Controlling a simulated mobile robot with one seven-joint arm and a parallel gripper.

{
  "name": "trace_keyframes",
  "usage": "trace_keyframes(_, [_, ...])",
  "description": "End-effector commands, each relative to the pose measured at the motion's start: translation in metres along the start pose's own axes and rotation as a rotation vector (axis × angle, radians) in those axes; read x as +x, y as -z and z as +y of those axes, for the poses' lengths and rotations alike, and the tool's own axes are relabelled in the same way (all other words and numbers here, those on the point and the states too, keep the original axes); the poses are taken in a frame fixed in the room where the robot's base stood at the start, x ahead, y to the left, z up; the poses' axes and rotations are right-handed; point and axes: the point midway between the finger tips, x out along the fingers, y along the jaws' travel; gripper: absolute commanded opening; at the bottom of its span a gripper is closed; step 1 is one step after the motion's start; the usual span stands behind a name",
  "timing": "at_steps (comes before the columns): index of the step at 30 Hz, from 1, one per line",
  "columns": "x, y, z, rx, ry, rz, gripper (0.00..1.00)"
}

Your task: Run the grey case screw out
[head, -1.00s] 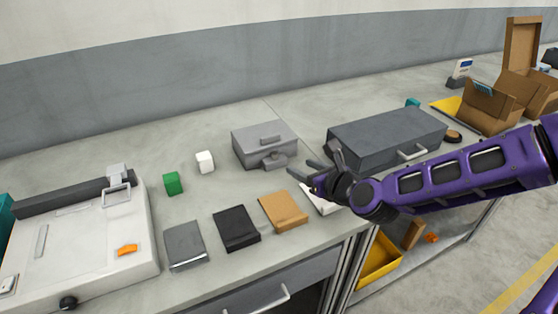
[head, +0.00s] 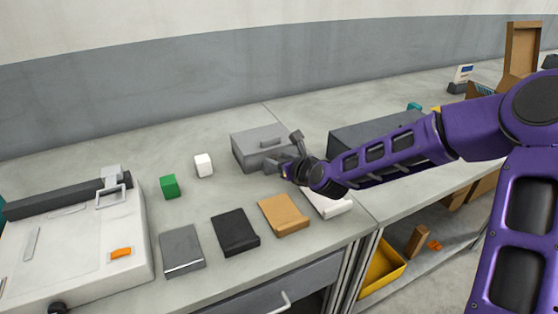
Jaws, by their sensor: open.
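My gripper (head: 287,160) is open at the case's front right side, with one finger raised near the case's right edge and the other low by the screw. I cannot tell whether the fingers touch the screw or stand around it.
Grey, black, tan and white flat boxes (head: 235,232) lie in a row in front of the case. A white cube (head: 203,165) and green cube (head: 169,186) stand to its left. A larger dark grey case (head: 365,134) is close on the right, partly behind my arm.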

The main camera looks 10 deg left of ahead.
Motion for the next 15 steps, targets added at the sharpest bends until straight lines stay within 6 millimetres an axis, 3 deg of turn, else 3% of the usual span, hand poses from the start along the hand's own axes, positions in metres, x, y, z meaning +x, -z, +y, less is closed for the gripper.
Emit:
trace_keyframes(6, [0.0002,0.0000,-0.0001,0.000,0.000,0.000,0.55])
trace_keyframes(15, [0.0000,-0.0001,-0.0001,0.000,0.000,0.000,0.03])
